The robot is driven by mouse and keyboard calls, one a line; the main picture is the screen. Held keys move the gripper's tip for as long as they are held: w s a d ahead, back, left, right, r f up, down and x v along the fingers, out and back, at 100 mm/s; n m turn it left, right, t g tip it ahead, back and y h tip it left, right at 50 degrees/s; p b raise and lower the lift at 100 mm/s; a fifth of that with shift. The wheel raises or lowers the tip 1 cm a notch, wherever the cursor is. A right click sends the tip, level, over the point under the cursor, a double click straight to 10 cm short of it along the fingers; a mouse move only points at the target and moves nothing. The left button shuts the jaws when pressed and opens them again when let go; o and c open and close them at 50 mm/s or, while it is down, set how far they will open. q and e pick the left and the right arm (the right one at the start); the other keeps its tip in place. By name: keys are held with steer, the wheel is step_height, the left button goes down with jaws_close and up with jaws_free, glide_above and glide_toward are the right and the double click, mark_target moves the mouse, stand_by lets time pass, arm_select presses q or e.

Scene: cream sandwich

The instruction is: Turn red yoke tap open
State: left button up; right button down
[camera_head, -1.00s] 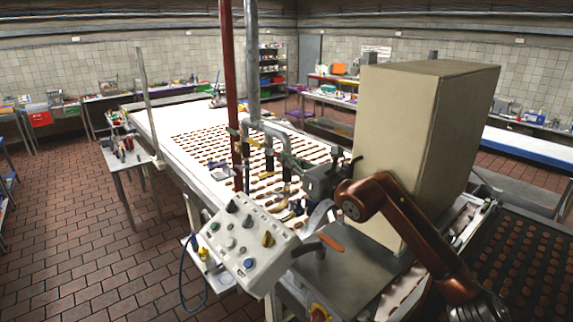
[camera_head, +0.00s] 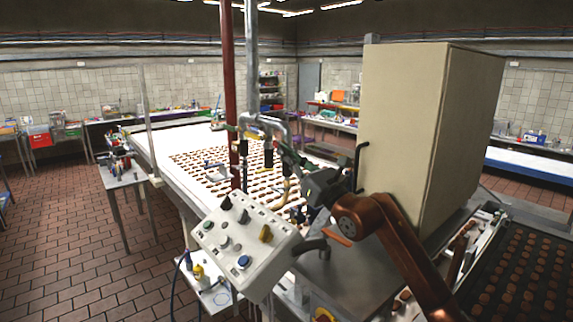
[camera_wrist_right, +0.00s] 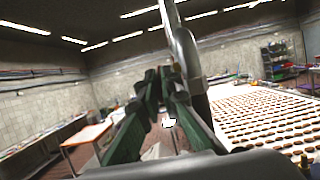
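A red upright pipe (camera_head: 227,90) stands beside a grey pipe (camera_head: 251,60) over the conveyor in the head view. Small valves and fittings (camera_head: 240,130) cluster around them; I cannot pick out the red yoke tap for certain. My right gripper (camera_head: 284,152) reaches in from the right, its green fingers close to the bent grey pipework. In the right wrist view its fingers (camera_wrist_right: 162,92) converge toward their tips, with a grey pipe (camera_wrist_right: 184,45) right beside them. Whether the tips meet or hold anything is unclear. My left gripper is out of view.
A grey control box (camera_head: 245,235) with knobs stands in front of the pipes. A large beige cabinet (camera_head: 405,130) stands to the right of my gripper. The conveyor (camera_head: 150,130) carries rows of brown biscuits. Open tiled floor (camera_head: 85,240) lies to the left.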

stand_by(0.3)
steer(key=c, duration=2.2)
jaws_free()
steer(key=shift+o, duration=0.2)
steer(key=shift+s+d+f, duration=0.1)
steer(key=v, duration=1.2)
steer(key=shift+a+f, duration=0.15)
steer(key=shift+a, duration=0.05)
